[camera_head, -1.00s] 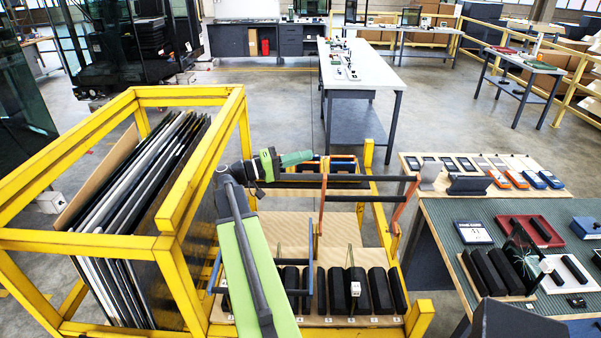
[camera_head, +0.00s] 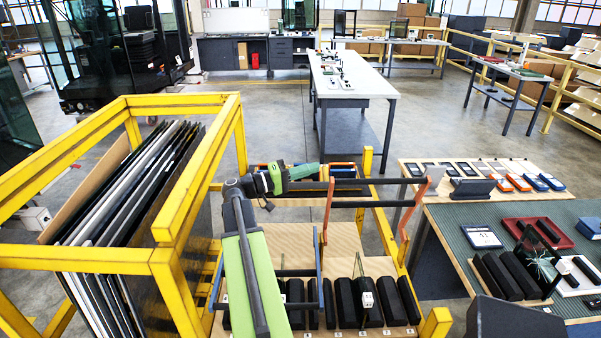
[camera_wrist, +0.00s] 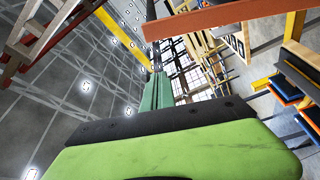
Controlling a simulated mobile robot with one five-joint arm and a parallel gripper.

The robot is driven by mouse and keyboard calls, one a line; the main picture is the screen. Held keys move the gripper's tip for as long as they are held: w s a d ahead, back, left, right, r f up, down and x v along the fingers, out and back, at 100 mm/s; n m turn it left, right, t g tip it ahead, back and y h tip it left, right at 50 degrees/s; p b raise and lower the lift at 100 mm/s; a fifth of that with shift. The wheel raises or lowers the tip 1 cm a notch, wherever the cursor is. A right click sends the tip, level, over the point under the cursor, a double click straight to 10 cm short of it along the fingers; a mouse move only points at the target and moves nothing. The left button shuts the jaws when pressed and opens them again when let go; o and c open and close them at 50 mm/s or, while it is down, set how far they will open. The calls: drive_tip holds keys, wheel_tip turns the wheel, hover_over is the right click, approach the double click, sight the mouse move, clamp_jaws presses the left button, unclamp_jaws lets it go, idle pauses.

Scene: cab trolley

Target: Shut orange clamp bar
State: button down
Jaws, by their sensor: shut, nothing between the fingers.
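The orange clamp bar (camera_head: 403,227) stands raised over the yellow trolley's wooden deck. Its two orange arms rise on either side and a dark crossbar joins them near the top. My gripper (camera_head: 317,170) is shut and empty, its green fingers pointing right, close by the top of the bar's left arm. I cannot tell whether they touch. In the wrist view my shut green fingers (camera_wrist: 157,92) point up the picture, and an orange bar (camera_wrist: 225,17) crosses just beyond them at the upper right.
A blue clamp bar (camera_head: 270,273) stands left of the orange one, above several black blocks (camera_head: 345,303). A yellow frame (camera_head: 168,232) holding upright panels stands at the left. A green-topped table (camera_head: 455,225) with devices stands close on the right. Open floor lies behind.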

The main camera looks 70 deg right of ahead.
drive_tip(key=s, duration=0.3)
drive_tip(key=s+f+b, duration=0.1)
drive_tip(key=shift+s+a, duration=0.2)
drive_tip(key=shift+a, duration=0.2)
